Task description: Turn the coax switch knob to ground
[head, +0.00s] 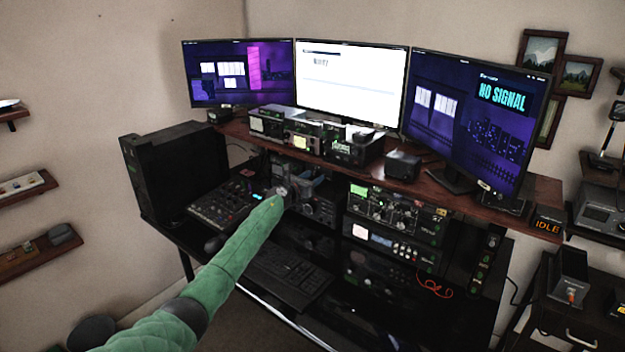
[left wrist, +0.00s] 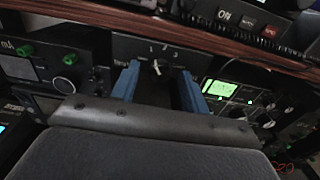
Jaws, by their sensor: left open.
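The coax switch knob (left wrist: 157,68) shows in the left wrist view as a small knob with a pale pointer on a dark panel (left wrist: 130,47). The marks 1, 2 and 3 run above it, and a small label at its left is too blurred to read surely. The pointer looks roughly upright, near 1 and 2. My left gripper (left wrist: 160,82) is open, with one blue finger on each side of the knob; contact cannot be told. In the head view my left gripper (head: 295,184) reaches the equipment under the shelf and hides the knob. My right gripper is out of view.
The wooden shelf edge (left wrist: 205,37) runs just above the switch panel. A unit with green knobs (left wrist: 42,62) stands at left, and a radio with a lit green screen (left wrist: 219,88) at right. A keyboard (head: 285,275) lies below my left arm.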

